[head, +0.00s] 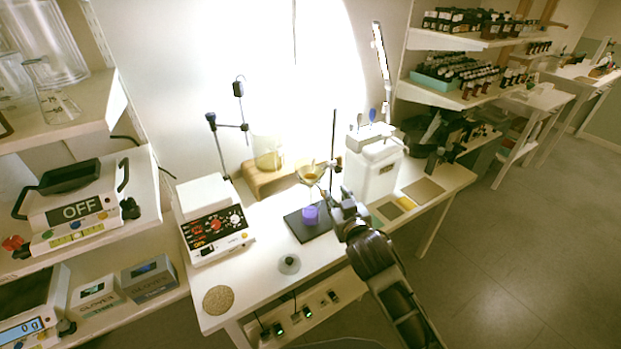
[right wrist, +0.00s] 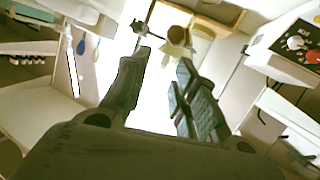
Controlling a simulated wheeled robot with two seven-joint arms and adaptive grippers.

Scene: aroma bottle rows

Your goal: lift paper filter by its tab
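A pale, cone-shaped paper filter (head: 311,173) with brown contents sits in the ring of a stand on the bench. In the right wrist view, the filter (right wrist: 178,50) shows beyond the fingertips, its brown contents at the top. Its tab cannot be made out clearly. My right gripper (head: 333,197) is just in front of and below the filter, to its right. In the right wrist view, my right gripper (right wrist: 165,60) has its fingers apart with nothing between them. A purple vessel (head: 310,215) stands below the filter on a black base (head: 296,231). My left gripper is out of view.
A wooden riser (head: 262,182) bearing a glass beaker (head: 268,155) stands behind left. A white container (head: 371,170) stands close on the right, and a control box (head: 215,220) on the left.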

